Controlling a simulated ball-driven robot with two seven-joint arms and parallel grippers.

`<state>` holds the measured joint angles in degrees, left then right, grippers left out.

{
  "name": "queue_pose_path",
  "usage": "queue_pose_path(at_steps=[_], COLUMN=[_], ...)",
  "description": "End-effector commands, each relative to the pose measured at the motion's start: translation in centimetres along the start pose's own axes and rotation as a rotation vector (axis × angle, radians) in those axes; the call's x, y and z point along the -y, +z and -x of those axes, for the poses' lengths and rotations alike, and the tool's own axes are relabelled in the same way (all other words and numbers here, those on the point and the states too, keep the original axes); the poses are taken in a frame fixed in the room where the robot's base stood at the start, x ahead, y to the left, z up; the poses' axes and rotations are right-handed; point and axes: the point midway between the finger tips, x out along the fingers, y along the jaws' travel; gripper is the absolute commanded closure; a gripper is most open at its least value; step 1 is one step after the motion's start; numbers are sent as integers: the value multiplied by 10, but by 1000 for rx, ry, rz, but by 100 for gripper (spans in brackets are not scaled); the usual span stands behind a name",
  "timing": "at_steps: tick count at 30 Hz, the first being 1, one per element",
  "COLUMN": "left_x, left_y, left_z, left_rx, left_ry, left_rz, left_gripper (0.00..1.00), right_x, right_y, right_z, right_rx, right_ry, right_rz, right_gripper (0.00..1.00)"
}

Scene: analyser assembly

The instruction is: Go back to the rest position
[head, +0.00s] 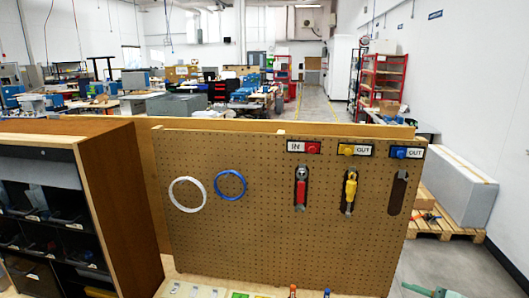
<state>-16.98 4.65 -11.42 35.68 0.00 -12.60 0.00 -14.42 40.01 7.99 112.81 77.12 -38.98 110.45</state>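The upright brown pegboard (245,240) stands in front of me. A white ring-shaped coil (174,204) and a blue one (218,190) hang on its left half. On its right half, a red-handled tool (300,195) and a yellow-handled tool (349,191) sit in dark slots. The dark slot at the far right (397,193) shows no tool.
A wooden-sided shelf unit (128,210) with dark bins stands at the left. Labels with red (313,148), yellow (346,149) and blue (399,153) pieces top the board. Small coloured parts, cut off by the frame, line the bottom edge. Open floor shows at the lower right.

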Motion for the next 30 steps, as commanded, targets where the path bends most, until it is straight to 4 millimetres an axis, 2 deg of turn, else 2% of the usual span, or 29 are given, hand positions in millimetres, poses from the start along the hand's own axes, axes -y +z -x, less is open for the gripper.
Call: queue_pose_path(at_steps=[1, 5, 6, 9, 12, 15, 18, 23, 24, 30], left_x=[-1, -2, -2, -2, -2, -2, -2, -2, -3, -4], left_y=[3, 7, 6, 5, 4, 4, 4, 4, 4, 7], left_z=[0, 0, 0, 0, 0, 0, 0, 0, -7, -29], left_rx=[4, 10, 10, 9, 7, 7, 7, 6, 5, 7], left_ry=[1, 3, 3, 2, 2, 2, 3, 3, 3, 4], left_rz=[0, 0, 0, 0, 0, 0, 0, 0, 0, 0], left_gripper=[64, 64, 64, 64, 64, 64, 64, 64, 64, 64], right_x=[-23, -82, -101, -139, -159, -166, -167, -162, -177, -249], right_y=[4, 12, 15, 20, 22, 23, 24, 26, 14, -29], right_z=[-2, -1, 2, 13, 30, 49, 70, 109, 97, 50], right_rx=[-16, -65, -79, -109, -132, -142, -137, -84, -54, 70], right_ry=[43, 180, 233, 386, 554, 728, 918, 1269, 1267, 1227], right_rz=[141, 640, 825, 1315, 1731, 2047, 2291, 2569, 2567, 2527], right_gripper=[49, 49, 49, 49, 49, 49, 49, 49, 49, 49])
